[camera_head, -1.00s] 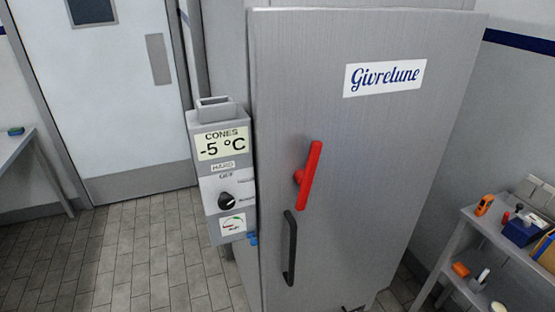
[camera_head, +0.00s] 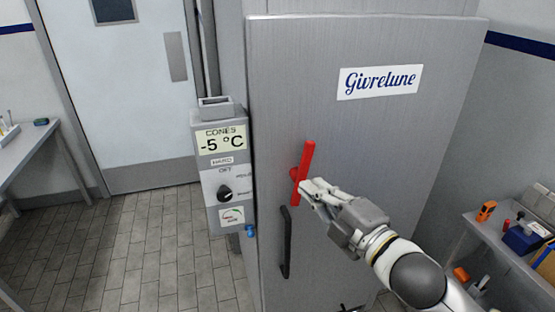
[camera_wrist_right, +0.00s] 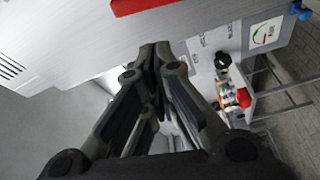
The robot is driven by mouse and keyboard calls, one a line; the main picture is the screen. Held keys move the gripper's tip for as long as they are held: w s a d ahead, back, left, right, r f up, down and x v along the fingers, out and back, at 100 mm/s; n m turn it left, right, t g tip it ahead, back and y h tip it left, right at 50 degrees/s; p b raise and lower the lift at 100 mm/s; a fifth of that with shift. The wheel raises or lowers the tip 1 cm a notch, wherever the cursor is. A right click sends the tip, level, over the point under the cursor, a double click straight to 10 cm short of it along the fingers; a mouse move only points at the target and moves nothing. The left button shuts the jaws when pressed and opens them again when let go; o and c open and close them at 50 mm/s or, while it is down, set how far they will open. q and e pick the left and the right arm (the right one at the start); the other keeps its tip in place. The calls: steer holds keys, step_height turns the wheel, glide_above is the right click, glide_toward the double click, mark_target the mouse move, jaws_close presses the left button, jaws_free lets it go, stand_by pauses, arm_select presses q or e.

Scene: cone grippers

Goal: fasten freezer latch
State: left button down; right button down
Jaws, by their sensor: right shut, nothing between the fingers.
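The red freezer latch (camera_head: 307,160) is a bar on the grey freezer door (camera_head: 400,150), nearly upright, its top leaning slightly right. It shows as a red strip at the top of the right wrist view (camera_wrist_right: 150,4). My right gripper (camera_head: 306,187) reaches in from the lower right and is shut and empty. Its fingertips are at the right side of the latch's lower half; I cannot tell whether they touch it. The closed fingers (camera_wrist_right: 157,52) fill the middle of the right wrist view. I cannot tell whether the door is fully closed. My left gripper is out of view.
A black door handle (camera_head: 286,245) is just below the latch. A grey control box (camera_head: 215,185) with a knob and a -5 °C display is left of the door. A tool shelf (camera_head: 480,220) stands at the right, a table (camera_head: 35,150) at the left. The floor between is clear.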

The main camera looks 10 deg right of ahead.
steer(key=shift+s+a+r+n+y, duration=0.45)
steer(key=shift+a+r, duration=0.25)
steer(key=shift+r, duration=0.1)
steer(key=shift+w, duration=0.1)
steer(key=p, duration=0.1)
glide_above(300, 172)
steer(key=s+a, duration=0.2)
steer(key=a, duration=0.3)
steer(key=d+p, duration=0.1)
steer(key=d, duration=0.2)
steer(key=shift+d+f, duration=0.1)
steer(key=shift+d, duration=0.25)
steer(key=shift+w, duration=0.1)
